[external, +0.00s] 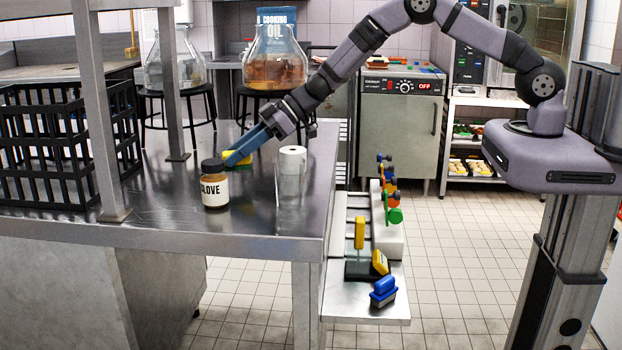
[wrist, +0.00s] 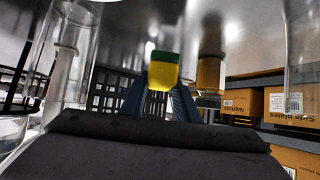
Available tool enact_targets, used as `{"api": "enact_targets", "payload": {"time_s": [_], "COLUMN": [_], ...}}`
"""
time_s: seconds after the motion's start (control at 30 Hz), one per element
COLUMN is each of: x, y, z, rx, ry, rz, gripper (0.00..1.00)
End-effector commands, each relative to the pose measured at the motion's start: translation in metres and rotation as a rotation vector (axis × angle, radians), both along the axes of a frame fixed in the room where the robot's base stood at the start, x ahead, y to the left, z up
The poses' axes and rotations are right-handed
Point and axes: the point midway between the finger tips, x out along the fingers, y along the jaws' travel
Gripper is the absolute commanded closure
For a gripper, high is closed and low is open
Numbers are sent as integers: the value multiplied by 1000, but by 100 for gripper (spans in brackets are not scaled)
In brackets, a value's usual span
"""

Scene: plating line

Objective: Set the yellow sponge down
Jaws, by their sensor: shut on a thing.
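The yellow sponge (wrist: 162,76) with a green layer sits between the two blue fingers of my gripper (wrist: 160,98) in the wrist view. In the external view the gripper (external: 238,155) is low over the steel table (external: 150,236), behind the clove jar. The sponge (external: 229,156) shows there as a small yellow patch at the fingertips, partly hidden by the fingers. I cannot tell whether the sponge touches the table.
A brown clove jar (external: 215,186) with a dark lid stands just in front of the fingertips. A clear container (external: 290,180) with a white roll stands right of it. A black crate (external: 50,145) and a table post (external: 97,110) are at left.

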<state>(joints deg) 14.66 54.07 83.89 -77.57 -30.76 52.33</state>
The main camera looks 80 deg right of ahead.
Motion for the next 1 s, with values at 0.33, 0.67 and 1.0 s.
{"api": "enact_targets", "payload": {"time_s": [0.33, 0.67, 1.0], "x": [0, 0, 0], "y": [0, 0, 0], "z": [-33, -37, -40], "rx": [1, -1, -1], "ry": [2, 0, 0], "rz": [-1, -1, -1], "gripper": [96, 96, 53]}}
